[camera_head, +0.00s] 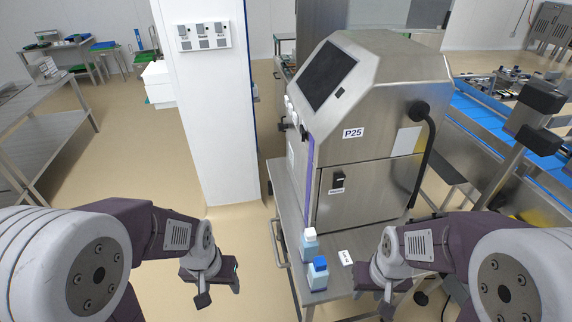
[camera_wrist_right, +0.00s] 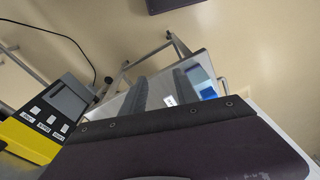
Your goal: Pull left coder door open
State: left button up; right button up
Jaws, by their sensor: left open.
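The steel coder cabinet (camera_head: 375,100) labelled P25 stands on a steel bench right of centre in the head view. Its lower front panel (camera_head: 365,197) has a black latch (camera_head: 338,180) and looks closed. A purple strip (camera_head: 308,185) runs down its left edge. The cabinet's left face is seen edge-on, so I cannot tell how a door there stands. My left gripper (camera_head: 219,290) is open and empty, low and left of the bench, apart from the cabinet. My right gripper (camera_head: 376,296) is over the bench's front part; its fingers are too unclear to judge.
Two bottles, one white-capped (camera_head: 309,245) and one blue-capped (camera_head: 318,275), stand on the bench (camera_head: 290,210) near a small label card (camera_head: 346,257). A white column (camera_head: 212,110) is left of the cabinet. A blue conveyor (camera_head: 490,115) lies right.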

aim_at(306, 176)
jog(key=i+j+z, duration=0.1)
jog(key=i+j, duration=0.55)
jog(key=i+j+z, duration=0.1)
jog(key=i+j, duration=0.55)
jog(key=j, duration=0.2)
jog(key=i+j, duration=0.55)
jog(key=i+z, duration=0.05)
jog(key=i, duration=0.05)
